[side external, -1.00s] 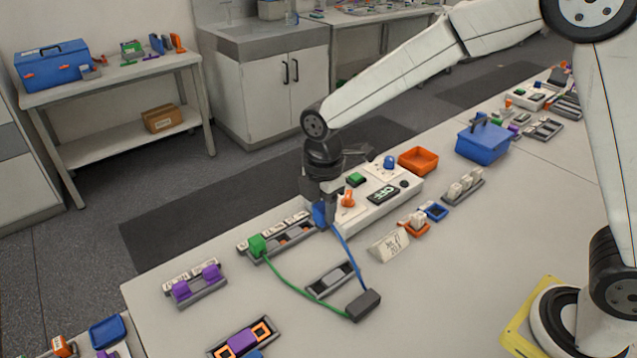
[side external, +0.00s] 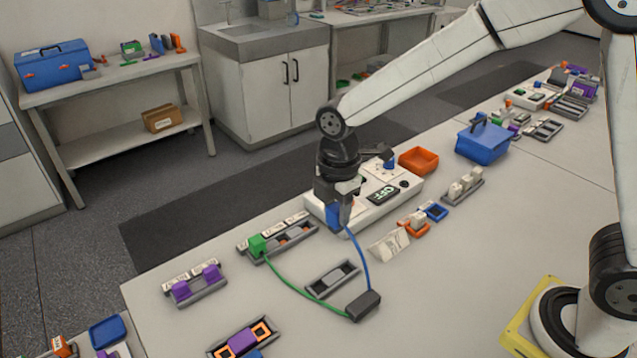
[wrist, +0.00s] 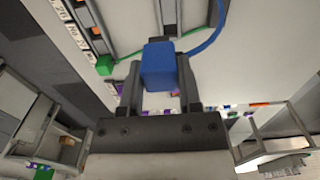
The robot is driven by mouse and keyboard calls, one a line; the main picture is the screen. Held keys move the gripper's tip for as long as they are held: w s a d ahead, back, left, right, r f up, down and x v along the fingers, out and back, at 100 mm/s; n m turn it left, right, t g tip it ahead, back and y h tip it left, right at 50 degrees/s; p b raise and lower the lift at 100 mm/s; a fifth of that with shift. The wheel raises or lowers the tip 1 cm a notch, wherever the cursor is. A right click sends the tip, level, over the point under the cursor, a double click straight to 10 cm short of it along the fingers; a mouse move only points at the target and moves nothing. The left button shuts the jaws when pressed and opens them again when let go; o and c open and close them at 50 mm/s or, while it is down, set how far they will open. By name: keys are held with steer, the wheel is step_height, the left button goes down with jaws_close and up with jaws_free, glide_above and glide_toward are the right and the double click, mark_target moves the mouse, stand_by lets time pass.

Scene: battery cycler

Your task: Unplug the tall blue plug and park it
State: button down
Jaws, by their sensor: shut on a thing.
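My gripper (side external: 336,203) is shut on the tall blue plug (side external: 333,217), in front of the near left part of the white cycler unit (side external: 410,190). In the wrist view the blue plug (wrist: 159,68) sits between the two dark fingers. A blue cable (side external: 360,255) runs from it to a dark grey block (side external: 364,305) on the table. The labelled socket strip (side external: 283,248) lies to the left of the plug, with a green plug (side external: 257,244) in its left end. A grey two-slot holder (side external: 332,279) lies nearer, without a plug. The plug's lower end is not clear.
A green cable (side external: 295,288) crosses the table to the grey block. A folded paper card (side external: 389,243), an orange holder (side external: 414,228) and an orange tray (side external: 418,160) are to the right. A purple-plug holder (side external: 197,288) lies left. The table between card and robot base is clear.

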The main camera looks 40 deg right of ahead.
steer(key=shift+f, duration=0.1)
step_height(320, 180, down, 6)
steer(key=s+d, duration=0.1)
steer(key=d, duration=0.1)
steer(key=shift+s+d+r, duration=0.2)
steer(key=shift+f, duration=0.1)
steer(key=shift+f, duration=3.2)
steer(key=shift+f, duration=0.25)
steer(key=shift+c, duration=1)
jaws_free()
steer(key=shift+r, duration=0.15)
